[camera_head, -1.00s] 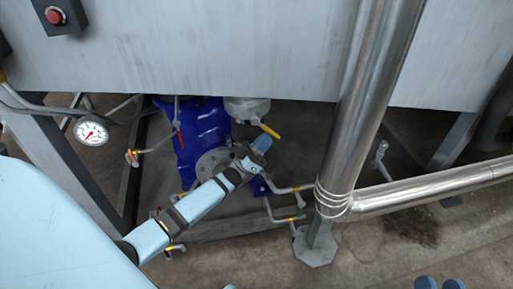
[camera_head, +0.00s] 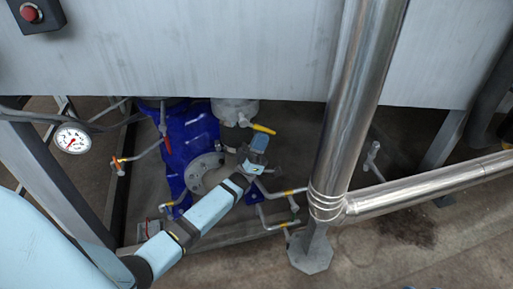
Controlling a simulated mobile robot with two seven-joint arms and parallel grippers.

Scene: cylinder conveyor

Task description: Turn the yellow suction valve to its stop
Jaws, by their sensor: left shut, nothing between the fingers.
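A yellow lever handle (camera_head: 263,129) shows beside the pale, rounded vessel (camera_head: 236,111) under the grey panel. I take it to be the suction valve's handle. It slants slightly down to the right. My left gripper (camera_head: 257,147) is shut and empty, just below the lever in the picture. A small gap shows between them; the difference in depth is hard to tell. My left forearm comes in from the lower left and hides part of the blue pump. My right gripper is not in view.
A blue pump housing (camera_head: 190,138) stands behind my arm. A thick steel pipe (camera_head: 347,110) rises to the right. A grey panel (camera_head: 220,50) hangs above. A gauge (camera_head: 72,139) is at left.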

